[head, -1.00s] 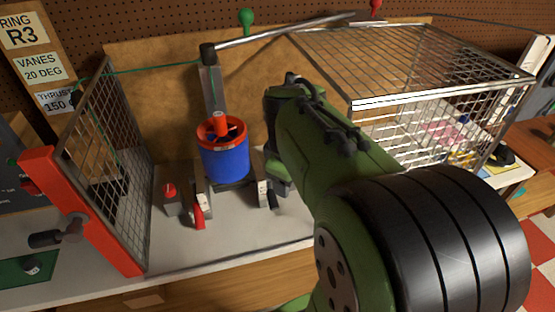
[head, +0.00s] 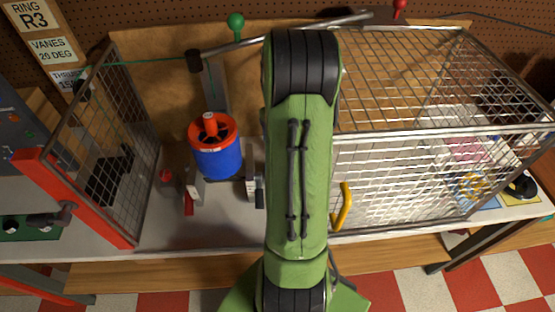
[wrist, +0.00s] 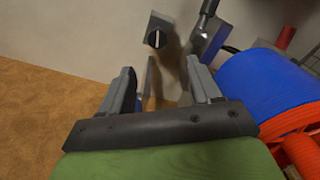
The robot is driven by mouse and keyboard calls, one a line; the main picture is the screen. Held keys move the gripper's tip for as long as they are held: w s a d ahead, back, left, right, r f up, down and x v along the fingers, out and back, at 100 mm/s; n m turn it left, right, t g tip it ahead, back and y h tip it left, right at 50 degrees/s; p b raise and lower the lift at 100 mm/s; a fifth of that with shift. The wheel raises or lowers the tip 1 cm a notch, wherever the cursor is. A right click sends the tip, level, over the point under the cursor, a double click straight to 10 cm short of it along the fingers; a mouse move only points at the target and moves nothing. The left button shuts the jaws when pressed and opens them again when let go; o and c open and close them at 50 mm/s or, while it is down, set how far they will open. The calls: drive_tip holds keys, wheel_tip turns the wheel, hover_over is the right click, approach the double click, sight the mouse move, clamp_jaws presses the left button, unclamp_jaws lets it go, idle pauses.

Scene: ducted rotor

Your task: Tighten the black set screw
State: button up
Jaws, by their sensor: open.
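The black set screw (wrist: 157,39) has a round black head with a pale slot line. In the wrist view it sits on a grey block (wrist: 160,22), ahead of my gripper (wrist: 160,70) and between its finger lines. My gripper is open with nothing held, and the fingertips look apart from the screw. In the head view my arm hides the gripper and this screw. The blue duct (head: 218,160) with its orange rim stands left of my arm; it also shows at right in the wrist view (wrist: 262,92).
A clamp with a black lever (wrist: 207,20) stands beside the screw block, close to the right finger. A red-lever clamp (head: 190,200) and a red screw (head: 166,175) lie left of the duct. A mesh guard (head: 118,150) and a wire cage (head: 400,180) flank the bench.

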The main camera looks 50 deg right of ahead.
drive_tip(key=f, duration=1.1)
drive_tip(key=shift+d+f, duration=0.3)
drive_tip(key=shift+f, duration=0.1)
drive_tip(key=shift+c, duration=0.4)
drive_tip(key=c, duration=1)
drive_tip(key=shift+o, duration=0.2)
drive_tip(key=shift+m+b, duration=0.6)
drive_tip(key=shift+m, duration=1)
drive_tip(key=o, duration=1)
